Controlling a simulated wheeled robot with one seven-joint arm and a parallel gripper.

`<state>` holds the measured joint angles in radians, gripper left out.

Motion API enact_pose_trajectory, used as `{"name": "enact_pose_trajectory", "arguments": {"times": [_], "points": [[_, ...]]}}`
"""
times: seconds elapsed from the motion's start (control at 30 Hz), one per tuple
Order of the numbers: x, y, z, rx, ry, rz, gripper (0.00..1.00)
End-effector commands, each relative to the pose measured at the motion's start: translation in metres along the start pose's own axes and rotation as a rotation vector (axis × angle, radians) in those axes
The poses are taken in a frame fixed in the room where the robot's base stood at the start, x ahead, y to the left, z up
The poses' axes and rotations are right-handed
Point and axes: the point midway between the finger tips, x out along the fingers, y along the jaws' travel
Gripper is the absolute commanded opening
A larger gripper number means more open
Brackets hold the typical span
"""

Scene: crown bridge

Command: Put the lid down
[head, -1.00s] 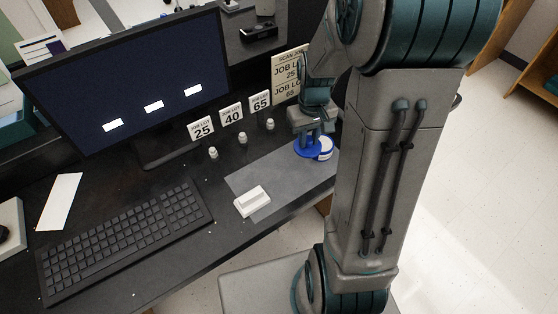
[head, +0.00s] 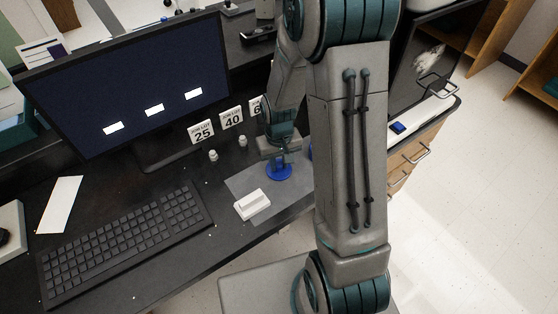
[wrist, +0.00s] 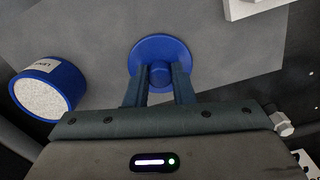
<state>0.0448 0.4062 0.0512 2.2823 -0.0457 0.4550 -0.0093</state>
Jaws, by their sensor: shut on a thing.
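The lid (head: 279,172) is a round blue disc with a raised knob in its middle. My gripper (head: 281,157) is shut on the knob and holds the lid over the grey mat (head: 240,182). In the wrist view the lid (wrist: 160,50) shows between the fingertips of my gripper (wrist: 158,78), over the plain mat surface. I cannot tell whether the lid touches the mat. A blue open pot (wrist: 62,92) with a white label and pale grainy contents stands left of the lid in the wrist view. In the head view my arm hides most of it.
A white block (head: 252,204) lies on the mat's front left part. A keyboard (head: 125,240) and monitor (head: 130,85) stand to the left. Small crowns sit by the number cards (head: 202,132) behind the mat. Bare mat surrounds the lid.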

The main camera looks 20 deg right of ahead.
Motion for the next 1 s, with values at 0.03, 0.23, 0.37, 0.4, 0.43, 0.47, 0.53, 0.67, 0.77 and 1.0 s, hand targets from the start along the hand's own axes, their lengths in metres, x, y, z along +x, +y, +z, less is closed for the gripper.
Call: {"name": "enact_pose_trajectory", "arguments": {"times": [0.03, 0.23, 0.37, 0.4, 0.43, 0.47, 0.53, 0.67, 0.77, 1.0], "points": [[0.0, 0.0, 0.0, 0.0, 0.0, 0.0, 0.0], [0.005, 0.0, 0.0, 0.0, 0.0, 0.0, 0.0], [0.003, 0.0, 0.0, 0.0, 0.001, 0.0, 0.44], [0.003, 0.0, 0.0, 0.0, 0.001, 0.0, 0.44], [0.003, 0.0, 0.0, 0.0, 0.001, 0.0, 0.44], [0.003, 0.0, 0.0, 0.0, 0.001, 0.0, 0.44], [0.003, 0.0, 0.0, 0.0, 0.001, 0.0, 0.44], [0.001, 0.0, 0.0, 0.0, 0.001, 0.0, 0.44], [-0.006, 0.0, -0.001, 0.0, 0.004, 0.0, 0.44], [-0.05, 0.0, -0.002, 0.0, 0.008, 0.001, 0.44]]}}
